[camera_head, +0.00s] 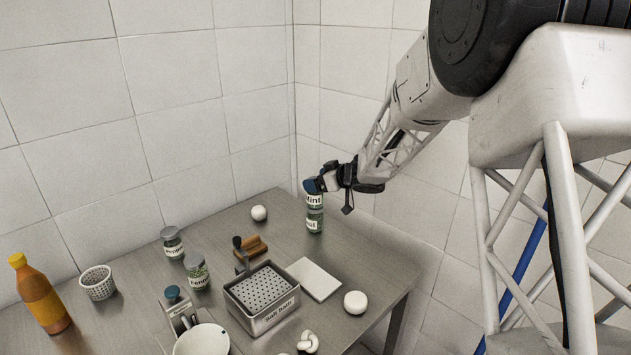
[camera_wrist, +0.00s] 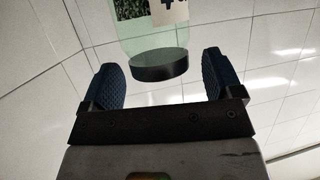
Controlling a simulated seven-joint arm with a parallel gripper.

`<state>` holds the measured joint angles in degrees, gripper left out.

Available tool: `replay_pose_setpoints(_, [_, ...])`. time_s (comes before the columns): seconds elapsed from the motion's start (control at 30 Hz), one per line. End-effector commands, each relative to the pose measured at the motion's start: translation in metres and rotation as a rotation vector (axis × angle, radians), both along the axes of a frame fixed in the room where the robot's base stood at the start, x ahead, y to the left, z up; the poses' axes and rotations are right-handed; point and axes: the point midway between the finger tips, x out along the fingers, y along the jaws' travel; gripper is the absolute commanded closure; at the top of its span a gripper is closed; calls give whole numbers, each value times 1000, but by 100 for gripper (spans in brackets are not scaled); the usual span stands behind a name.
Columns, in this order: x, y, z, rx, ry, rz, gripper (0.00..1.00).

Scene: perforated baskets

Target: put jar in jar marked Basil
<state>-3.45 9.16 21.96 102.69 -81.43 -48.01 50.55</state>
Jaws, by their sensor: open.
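A jar labelled Mint (camera_head: 314,201) stands upright on top of another jar (camera_head: 315,224) whose label is partly readable, ending in what looks like "il", near the back right of the table. My gripper (camera_head: 316,186) is at the top of the Mint jar, partly hiding its upper end. In the wrist view, my gripper (camera_wrist: 161,62) is open, with a blue pad on each side. A clear glass jar with a dark lid (camera_wrist: 160,67) shows just beyond and between the pads, with a gap on both sides.
Two labelled jars (camera_head: 172,243) (camera_head: 197,271) stand left of centre. Tiled walls stand close behind the stacked jars.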

Motion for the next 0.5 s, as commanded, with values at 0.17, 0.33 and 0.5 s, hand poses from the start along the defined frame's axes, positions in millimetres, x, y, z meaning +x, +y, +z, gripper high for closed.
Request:
replay_pose_setpoints(0.17, [-13,-18,10,0,-2,-1,15])
replay_pose_setpoints(0.33, [-27,-40,20,0,-2,-1,15])
replay_pose_setpoints(0.5, [-40,-60,30,1,-1,-1,15])
